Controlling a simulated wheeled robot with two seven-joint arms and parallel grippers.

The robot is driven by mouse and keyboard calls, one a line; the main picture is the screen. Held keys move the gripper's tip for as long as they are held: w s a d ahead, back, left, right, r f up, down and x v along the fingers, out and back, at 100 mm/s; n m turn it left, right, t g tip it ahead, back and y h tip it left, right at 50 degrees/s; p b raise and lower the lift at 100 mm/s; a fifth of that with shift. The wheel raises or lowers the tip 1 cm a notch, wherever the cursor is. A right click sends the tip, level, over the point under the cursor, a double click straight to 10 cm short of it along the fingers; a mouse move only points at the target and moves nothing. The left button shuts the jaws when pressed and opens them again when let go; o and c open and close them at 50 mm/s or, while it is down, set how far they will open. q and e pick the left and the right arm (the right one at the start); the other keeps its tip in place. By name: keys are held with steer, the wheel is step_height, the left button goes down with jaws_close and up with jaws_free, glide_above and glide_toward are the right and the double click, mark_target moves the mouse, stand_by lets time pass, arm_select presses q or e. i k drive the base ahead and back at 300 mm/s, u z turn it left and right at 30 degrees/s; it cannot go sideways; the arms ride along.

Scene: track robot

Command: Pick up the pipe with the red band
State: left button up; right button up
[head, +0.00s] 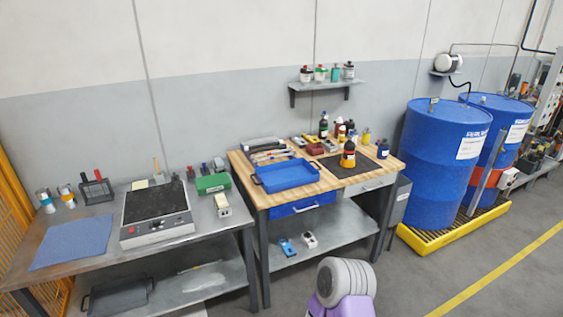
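I cannot make out for sure a pipe with a red band. A slanted grey bar or pipe (486,174) stands in front of the blue drums at the right, and no red band shows clearly on it. Several thin tools (270,154) lie at the back left of the wooden workbench (320,181), too small to tell apart. Neither of my grippers is in view. A grey and purple part of my own body shows at the bottom, right of centre.
A blue tray (286,177) and dark bottles stand on the workbench. A metal table (103,233) with a hotplate (155,216) is at the left. Blue drums (439,165) stand on a yellow pallet (445,237). Floor is clear at the lower right.

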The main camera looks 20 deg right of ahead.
mark_target(252, 157)
steer(key=z, duration=0.7)
steer(key=i, duration=0.6)
steer(key=z, duration=0.8)
steer(key=i, duration=0.9)
steer(key=u, duration=0.6)
steer(key=i, duration=0.55)
steer(key=u, duration=0.4)
